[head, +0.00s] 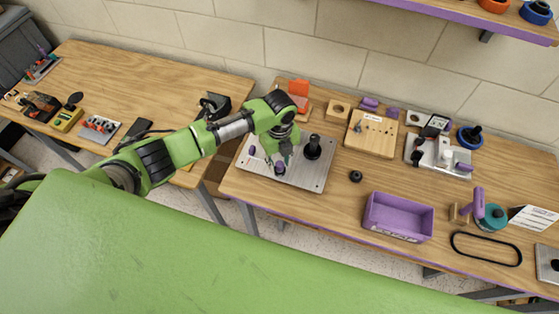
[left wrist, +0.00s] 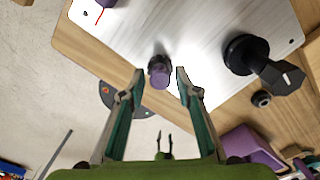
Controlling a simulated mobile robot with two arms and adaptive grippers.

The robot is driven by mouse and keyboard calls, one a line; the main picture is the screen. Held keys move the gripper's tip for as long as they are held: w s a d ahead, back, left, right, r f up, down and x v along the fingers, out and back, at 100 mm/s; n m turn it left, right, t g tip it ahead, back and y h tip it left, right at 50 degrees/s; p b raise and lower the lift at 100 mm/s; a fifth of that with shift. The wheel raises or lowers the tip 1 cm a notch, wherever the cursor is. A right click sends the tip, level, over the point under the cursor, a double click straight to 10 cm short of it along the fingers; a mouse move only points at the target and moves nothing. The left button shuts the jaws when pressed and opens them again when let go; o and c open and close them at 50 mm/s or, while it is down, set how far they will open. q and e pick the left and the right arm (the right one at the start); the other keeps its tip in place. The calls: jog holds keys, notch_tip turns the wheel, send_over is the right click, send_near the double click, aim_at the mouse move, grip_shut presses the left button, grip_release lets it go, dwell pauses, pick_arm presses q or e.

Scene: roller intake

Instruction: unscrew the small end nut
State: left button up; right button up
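A small purple end nut (left wrist: 158,78) sits on a dark fitting that stands on a grey metal plate (left wrist: 205,25). In the head view the nut (head: 279,169) is near the plate's front edge, partly hidden by my left gripper (head: 278,160). In the left wrist view my left gripper (left wrist: 160,73) is open, with one fingertip on each side of the nut and a visible gap to both. A larger black knob (head: 313,148) stands on the plate (head: 312,181) to the right. My right gripper is in neither view.
A black ring (head: 355,176) and a purple bin (head: 398,217) are right of the plate. Another table (head: 150,80) is at the left, with a gap between the tables.

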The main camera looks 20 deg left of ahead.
pick_arm(q)
grip_shut()
jog(key=shift+r+n+p, duration=0.1)
jog(key=shift+n+p, duration=0.2)
jog(key=shift+n, duration=0.1)
jog(key=n, duration=0.2)
jog(key=shift+n, duration=0.9)
jog(key=n, duration=0.4)
jog(key=shift+s, duration=0.1)
jog(key=shift+n, duration=0.3)
jog(key=n, duration=0.4)
jog(key=shift+n, duration=0.3)
